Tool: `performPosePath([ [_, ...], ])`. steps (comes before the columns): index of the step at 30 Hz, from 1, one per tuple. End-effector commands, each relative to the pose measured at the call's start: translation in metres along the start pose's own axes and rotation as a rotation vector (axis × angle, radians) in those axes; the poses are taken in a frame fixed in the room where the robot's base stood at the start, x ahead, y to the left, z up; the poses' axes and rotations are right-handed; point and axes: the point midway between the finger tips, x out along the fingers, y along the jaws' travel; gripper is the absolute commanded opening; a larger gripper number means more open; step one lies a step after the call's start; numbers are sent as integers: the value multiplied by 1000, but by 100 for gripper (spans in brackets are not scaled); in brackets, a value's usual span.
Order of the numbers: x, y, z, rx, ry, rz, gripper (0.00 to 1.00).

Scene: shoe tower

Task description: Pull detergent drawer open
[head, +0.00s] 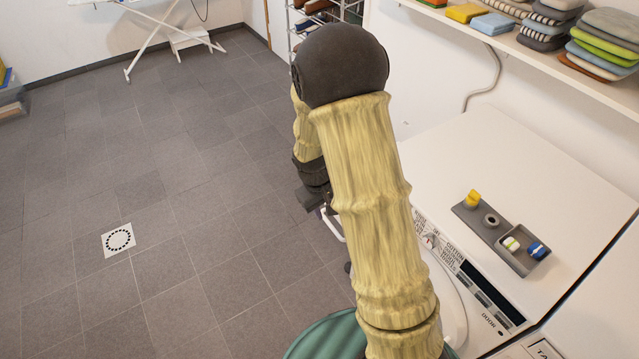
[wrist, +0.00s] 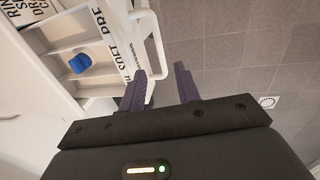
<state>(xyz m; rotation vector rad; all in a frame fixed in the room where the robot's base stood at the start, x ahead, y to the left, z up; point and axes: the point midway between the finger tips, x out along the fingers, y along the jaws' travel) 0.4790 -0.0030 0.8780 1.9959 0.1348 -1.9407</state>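The white detergent drawer (wrist: 95,25) shows in the wrist view at upper left, with its inner compartments exposed, so it stands at least partly out. A blue piece (wrist: 80,63) lies in one compartment. A white loop handle (wrist: 158,50) stands off the drawer's front, beside the lettered strip. My gripper (wrist: 160,69) is open, its two dark fingers apart, with part of the handle appearing between them, closer to the left finger. I cannot tell whether they touch. In the head view my arm hides most of the drawer; a bit of white handle (head: 332,226) shows beside it.
The white washing machine (head: 480,150) bears a grey tray (head: 468,212) with small items. A green round thing (head: 325,340) is at the bottom edge. A shelf of folded cloths (head: 545,45) hangs on the right.

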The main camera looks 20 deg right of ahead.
Motion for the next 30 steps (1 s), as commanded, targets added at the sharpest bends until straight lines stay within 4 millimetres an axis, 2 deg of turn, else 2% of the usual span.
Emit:
performPosePath([
  [1, -12, 0, -1, 0, 6, 1, 33],
  [9, -66, 0, -1, -1, 6, 1, 33],
  [15, -97, 0, 0, 0, 2, 1, 33],
  [19, -104, 0, 0, 0, -1, 0, 33],
  [30, -104, 0, 0, 0, -2, 0, 33],
])
